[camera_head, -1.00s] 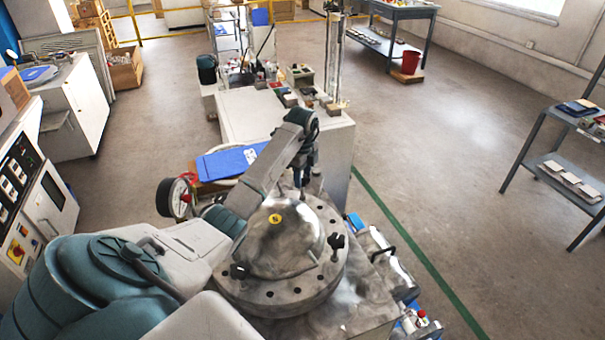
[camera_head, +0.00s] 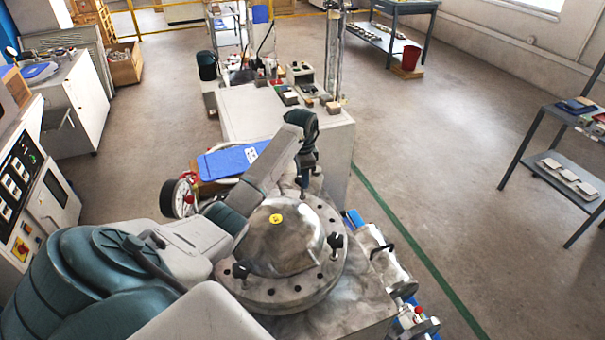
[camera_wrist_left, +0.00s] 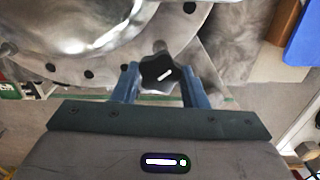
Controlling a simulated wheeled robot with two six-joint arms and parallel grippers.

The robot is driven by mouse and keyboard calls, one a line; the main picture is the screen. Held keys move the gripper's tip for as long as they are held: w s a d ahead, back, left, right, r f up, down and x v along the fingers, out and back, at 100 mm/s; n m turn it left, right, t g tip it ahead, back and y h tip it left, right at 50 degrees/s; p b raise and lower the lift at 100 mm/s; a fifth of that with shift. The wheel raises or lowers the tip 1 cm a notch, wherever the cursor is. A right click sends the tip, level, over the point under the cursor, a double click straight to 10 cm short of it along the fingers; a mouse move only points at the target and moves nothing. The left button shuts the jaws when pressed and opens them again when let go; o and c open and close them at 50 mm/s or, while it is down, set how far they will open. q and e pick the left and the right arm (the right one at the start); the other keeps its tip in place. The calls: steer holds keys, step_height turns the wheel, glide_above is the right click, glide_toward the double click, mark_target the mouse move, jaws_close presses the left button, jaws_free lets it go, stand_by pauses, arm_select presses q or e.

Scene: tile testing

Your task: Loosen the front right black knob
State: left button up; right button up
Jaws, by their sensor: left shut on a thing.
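A round metal vessel lid (camera_head: 280,243) with a ring of bolt holes has several black knobs around its rim. One black knob (camera_head: 335,242) stands at the rim's right side and another (camera_head: 240,270) at its near left. My left gripper (camera_head: 304,180) points down at the far right rim. In the left wrist view, its blue fingers (camera_wrist_left: 162,88) are on both sides of a black star-shaped knob (camera_wrist_left: 160,73) and shut on it. In the head view that knob is mostly hidden by the gripper. My right gripper is out of view.
A white cabinet (camera_head: 250,113) stands behind. Metal cylinders (camera_head: 385,262) lie at the right. The floor to the right is open.

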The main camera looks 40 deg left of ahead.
arm_select(q)
steer(key=shift+n, duration=0.5)
steer(key=o, duration=1)
steer(key=shift+r, duration=0.1)
steer(key=shift+r, duration=0.4)
step_height(320, 180, up, 5)
steer(key=shift+a+b, duration=0.1)
steer(key=shift+b, duration=0.75)
steer(key=shift+r+p, duration=1.7)
steer(key=shift+r, duration=0.8)
